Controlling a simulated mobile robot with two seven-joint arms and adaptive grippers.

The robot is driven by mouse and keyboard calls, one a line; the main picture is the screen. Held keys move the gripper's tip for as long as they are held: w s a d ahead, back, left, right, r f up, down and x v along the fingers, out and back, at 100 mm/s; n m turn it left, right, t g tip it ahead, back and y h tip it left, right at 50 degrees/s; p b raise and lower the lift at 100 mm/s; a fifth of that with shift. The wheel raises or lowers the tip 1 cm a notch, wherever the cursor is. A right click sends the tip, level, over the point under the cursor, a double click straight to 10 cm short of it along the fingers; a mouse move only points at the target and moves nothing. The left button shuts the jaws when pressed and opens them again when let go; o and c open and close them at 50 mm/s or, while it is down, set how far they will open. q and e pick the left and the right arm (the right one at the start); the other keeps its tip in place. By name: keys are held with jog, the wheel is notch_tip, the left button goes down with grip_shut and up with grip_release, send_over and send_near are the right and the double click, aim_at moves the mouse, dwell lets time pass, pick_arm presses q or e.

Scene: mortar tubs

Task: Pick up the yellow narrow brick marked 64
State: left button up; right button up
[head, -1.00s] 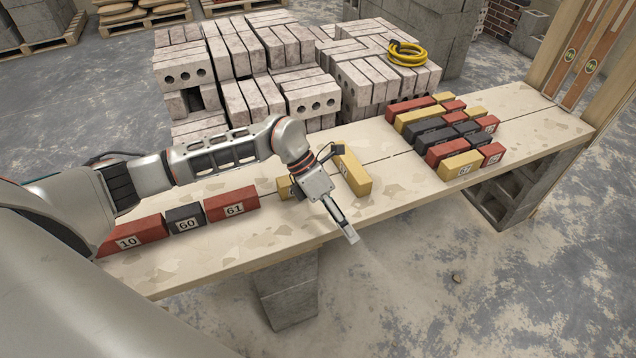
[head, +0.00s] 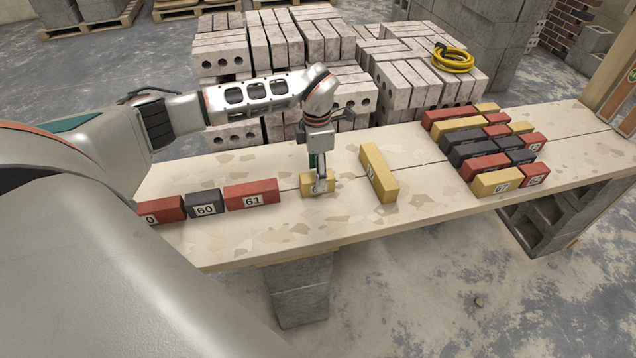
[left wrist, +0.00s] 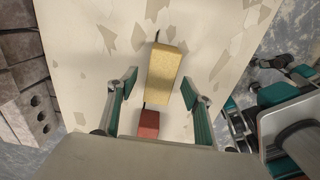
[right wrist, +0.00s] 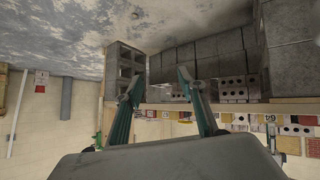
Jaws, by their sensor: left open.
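A short yellow brick (head: 310,188) lies lengthwise on the plank table; its label shows a 6, with the rest hidden by a finger. My left gripper (head: 319,188) points down over this brick, its fingertips overlapping it in the head view. In the left wrist view, the yellow brick (left wrist: 164,76) lies between and beyond the open fingers (left wrist: 160,85); nothing is held, and contact cannot be told. My right gripper (right wrist: 158,85) is open and empty in its wrist view, away from the bricks.
Red brick 61 (head: 251,194), dark brick 60 (head: 205,203) and another red brick (head: 160,210) stand left of it. A longer yellow brick (head: 378,173) lies right. Several red, dark and yellow bricks (head: 487,143) fill the table's right end. Pale block stacks (head: 290,45) stand behind.

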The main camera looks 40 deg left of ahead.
pick_arm(q)
notch_tip(320, 180, down, 4)
jog(key=shift+r+b, duration=0.25)
jog(key=shift+b, duration=0.05)
jog(key=shift+r, duration=0.15)
grip_shut()
